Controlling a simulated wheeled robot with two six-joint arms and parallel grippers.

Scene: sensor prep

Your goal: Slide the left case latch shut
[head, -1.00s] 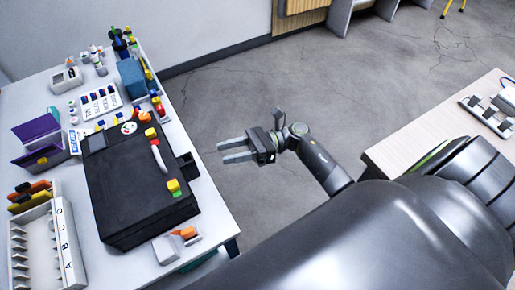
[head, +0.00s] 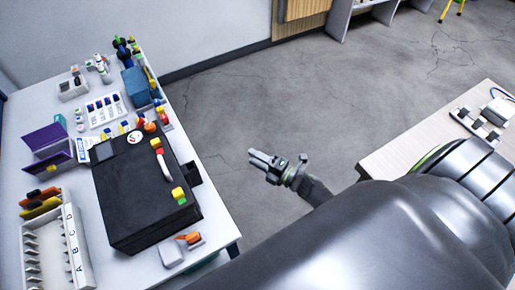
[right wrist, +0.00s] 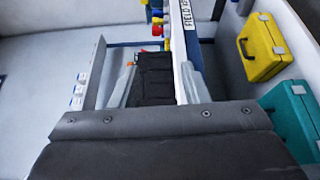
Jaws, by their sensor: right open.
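The black case (head: 140,195) lies on the white table at the left of the head view, its lid down. A white handle (head: 163,166) is on its right side, between a red and yellow latch (head: 156,145) and a yellow and green latch (head: 178,195). I cannot tell how either latch is set. My right gripper (head: 252,157) is open and empty over the floor, right of the table and apart from the case. In the right wrist view its fingers (right wrist: 157,85) stand apart. My left gripper is not in view.
A lettered white rack (head: 84,250), a purple folder (head: 47,143) and a blue box (head: 135,87) stand around the case. A grey and orange item (head: 174,256) lies at its near side. The right wrist view shows yellow (right wrist: 262,50) and teal (right wrist: 293,112) cases. Open floor separates two tables.

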